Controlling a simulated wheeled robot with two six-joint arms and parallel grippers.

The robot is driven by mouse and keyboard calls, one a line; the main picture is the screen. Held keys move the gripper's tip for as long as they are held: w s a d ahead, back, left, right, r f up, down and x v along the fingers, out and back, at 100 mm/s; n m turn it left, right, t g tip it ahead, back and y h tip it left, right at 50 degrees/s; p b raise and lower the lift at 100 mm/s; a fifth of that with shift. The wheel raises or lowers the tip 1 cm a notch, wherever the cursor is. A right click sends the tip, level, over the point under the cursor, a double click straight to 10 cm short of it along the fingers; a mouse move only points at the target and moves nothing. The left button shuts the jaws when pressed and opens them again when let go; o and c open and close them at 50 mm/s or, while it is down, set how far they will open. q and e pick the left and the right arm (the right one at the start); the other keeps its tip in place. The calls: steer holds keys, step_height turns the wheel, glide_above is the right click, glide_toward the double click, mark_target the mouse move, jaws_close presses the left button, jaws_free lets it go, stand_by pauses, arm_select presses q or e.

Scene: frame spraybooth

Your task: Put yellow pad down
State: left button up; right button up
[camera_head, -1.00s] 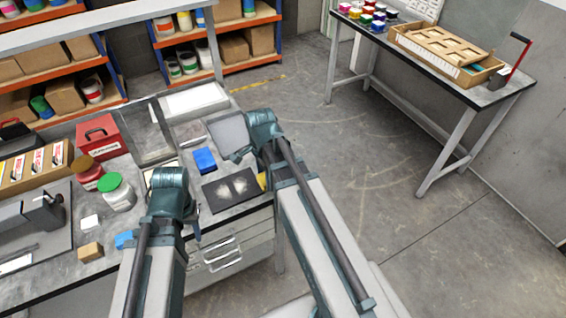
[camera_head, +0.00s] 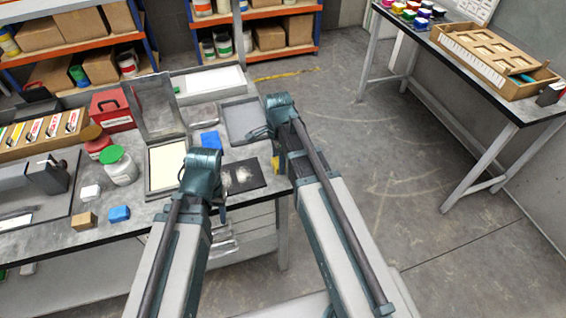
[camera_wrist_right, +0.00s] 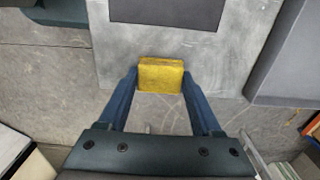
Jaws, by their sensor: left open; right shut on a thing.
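The yellow pad (camera_head: 276,163) shows as a small patch under my right gripper in the head view. In the right wrist view the pad (camera_wrist_right: 161,76) sits between the two blue fingertips of my right gripper (camera_wrist_right: 160,84), which is shut on it. I cannot tell whether the pad touches the bench top (camera_wrist_right: 222,62). My left gripper (camera_head: 222,210) is open near the bench's front edge, partly hidden by its own arm.
A blue block (camera_head: 210,141) and a grey tray (camera_head: 243,122) lie behind the mat. An open-lidded frame (camera_head: 166,163), a green-lidded jar (camera_head: 118,167), a wooden block (camera_head: 84,221) and another blue block (camera_head: 120,213) are to the left. Open floor (camera_head: 345,160) lies right of the bench.

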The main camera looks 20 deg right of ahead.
steer(key=shift+a+r, duration=0.1)
steer(key=shift+a, duration=0.05)
steer(key=shift+f, duration=0.25)
steer(key=o, duration=1.2)
steer(key=shift+r, duration=0.1)
steer(key=shift+r, duration=0.15)
step_height(320, 180, up, 12)
steer(key=p, duration=1.2)
steer(key=s+a+n, duration=0.3)
steer(key=s+n, duration=0.1)
steer(key=n, duration=0.3)
steer(key=s+a+n, duration=0.4)
steer(key=s+n, duration=0.1)
steer(key=n, duration=0.2)
steer(key=s+a+n+h, duration=0.1)
steer(key=s+a+n, duration=0.2)
steer(key=s+n, duration=0.2)
steer(key=shift+s+a+n, duration=0.15)
steer(key=shift+n, duration=1.05)
